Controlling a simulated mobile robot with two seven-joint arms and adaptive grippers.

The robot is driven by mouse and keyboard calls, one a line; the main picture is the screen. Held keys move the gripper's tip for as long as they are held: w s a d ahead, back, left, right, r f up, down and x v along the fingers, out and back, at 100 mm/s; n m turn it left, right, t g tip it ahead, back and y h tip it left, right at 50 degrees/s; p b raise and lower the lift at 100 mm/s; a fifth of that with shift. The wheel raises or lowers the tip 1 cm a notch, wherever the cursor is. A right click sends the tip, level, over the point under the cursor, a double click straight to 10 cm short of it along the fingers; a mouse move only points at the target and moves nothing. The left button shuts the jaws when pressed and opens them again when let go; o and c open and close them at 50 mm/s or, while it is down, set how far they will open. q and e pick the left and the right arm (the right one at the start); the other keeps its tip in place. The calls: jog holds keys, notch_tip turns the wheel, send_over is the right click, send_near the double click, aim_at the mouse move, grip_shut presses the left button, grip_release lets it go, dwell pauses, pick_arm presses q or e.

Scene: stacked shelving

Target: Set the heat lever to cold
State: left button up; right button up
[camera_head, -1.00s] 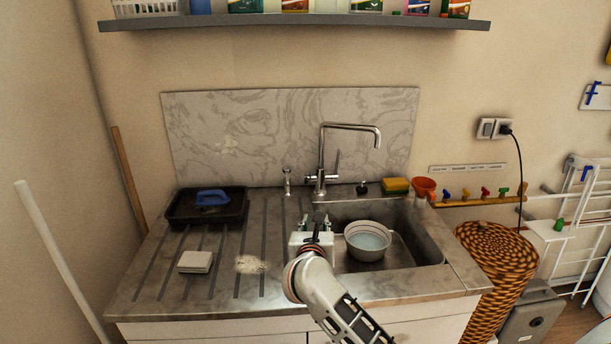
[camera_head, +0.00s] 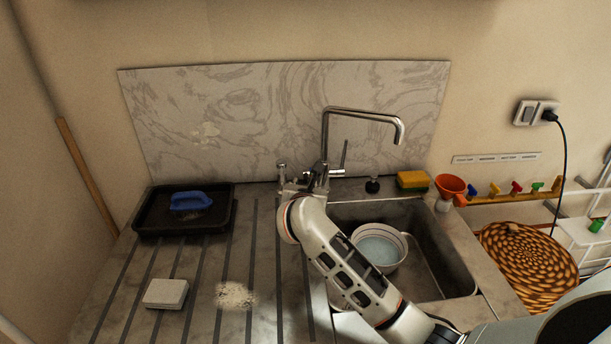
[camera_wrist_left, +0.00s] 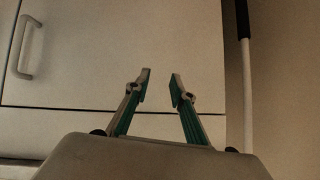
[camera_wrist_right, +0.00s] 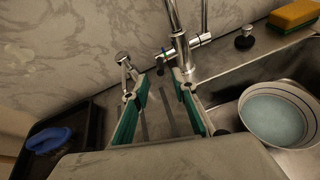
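The chrome faucet (camera_head: 324,140) stands behind the sink with a tall angular spout. A thin lever (camera_head: 344,157) rises nearly upright on its right side; I take it as the heat lever. In the right wrist view the lever (camera_wrist_right: 204,18) stands up from a side stub, beyond the fingers. My right gripper (camera_wrist_right: 159,88) is open and empty, just in front of the faucet's base; whether it touches anything there I cannot tell. In the head view my own arm hides most of it. My left gripper (camera_wrist_left: 161,77) is open and empty, facing a pale cabinet front.
A short chrome fitting (camera_head: 282,176) stands left of the faucet. The sink holds a bowl of water (camera_head: 380,248). A black stopper (camera_head: 372,186), a sponge (camera_head: 413,181) and an orange funnel (camera_head: 450,186) are at the right. A black tray (camera_head: 150,215) lies left.

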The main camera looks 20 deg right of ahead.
aim_at(305, 182)
jog(key=shift+p+x, duration=0.3)
jog(key=shift+x, duration=3.2)
jog(key=shift+d, duration=0.1)
grip_shut()
